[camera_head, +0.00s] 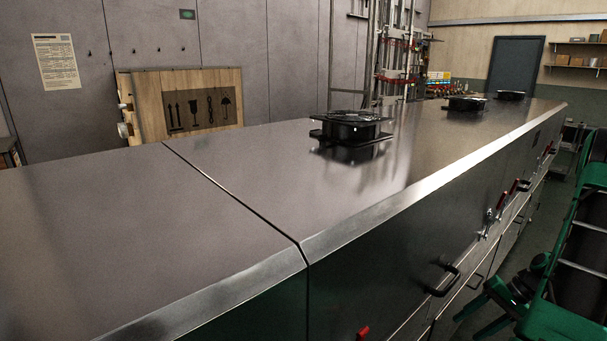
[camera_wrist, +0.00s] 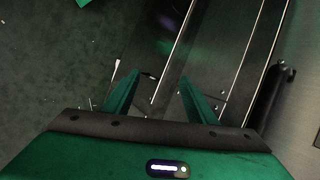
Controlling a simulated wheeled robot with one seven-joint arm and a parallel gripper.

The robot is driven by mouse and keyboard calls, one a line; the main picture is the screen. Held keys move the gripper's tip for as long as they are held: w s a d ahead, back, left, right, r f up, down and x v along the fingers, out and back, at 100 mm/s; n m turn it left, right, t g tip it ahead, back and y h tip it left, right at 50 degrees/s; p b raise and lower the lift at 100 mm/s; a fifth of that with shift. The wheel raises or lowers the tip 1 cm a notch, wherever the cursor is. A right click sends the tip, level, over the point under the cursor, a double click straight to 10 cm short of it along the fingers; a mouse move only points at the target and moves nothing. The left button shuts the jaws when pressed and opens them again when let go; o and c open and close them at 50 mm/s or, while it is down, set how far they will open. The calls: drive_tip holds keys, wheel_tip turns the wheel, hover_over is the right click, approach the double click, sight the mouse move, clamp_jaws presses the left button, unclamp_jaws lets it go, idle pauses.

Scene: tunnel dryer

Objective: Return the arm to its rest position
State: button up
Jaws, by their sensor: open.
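My gripper (camera_wrist: 160,85) shows in the wrist view, with two green fingers spread apart and nothing between them. Below and beyond the fingers are dark floor on the left and the dryer's metal side with long bright edges (camera_wrist: 232,60) on the right. Green parts of my own arm show at the right edge of that view, beside the dryer (camera_head: 230,240).
The dryer's long metal top carries several black fan units, the nearest one (camera_head: 350,128) at its middle. A black handle (camera_head: 443,279) and red-gripped latches (camera_head: 490,218) stick out from its side. A wooden crate (camera_head: 188,104) stands behind it.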

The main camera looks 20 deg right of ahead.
drive_tip(key=s+a+r+g+h, duration=0.1)
drive_tip(key=a+r, duration=0.2)
drive_tip(key=r, duration=0.3)
drive_tip(key=a+r+g+h, duration=0.1)
drive_tip(key=a+r+h, duration=0.15)
drive_tip(key=r, duration=0.45)
drive_tip(key=s+a+r+h, duration=0.1)
drive_tip(key=a+r, duration=0.3)
drive_tip(key=r, duration=0.2)
drive_tip(key=s+a+r+n+h, duration=0.1)
drive_tip(key=s+a+r, duration=0.2)
drive_tip(key=s+a, duration=0.3)
drive_tip(key=s+a+r+n+h, duration=0.1)
drive_tip(key=s+a+r, duration=0.2)
drive_tip(key=s+a, duration=0.3)
drive_tip(key=a, duration=0.3)
drive_tip(key=shift+s+r+n+g, duration=0.2)
drive_tip(key=shift+n+g, duration=0.2)
drive_tip(key=shift+w+f, duration=0.25)
drive_tip(key=shift+w, duration=0.4)
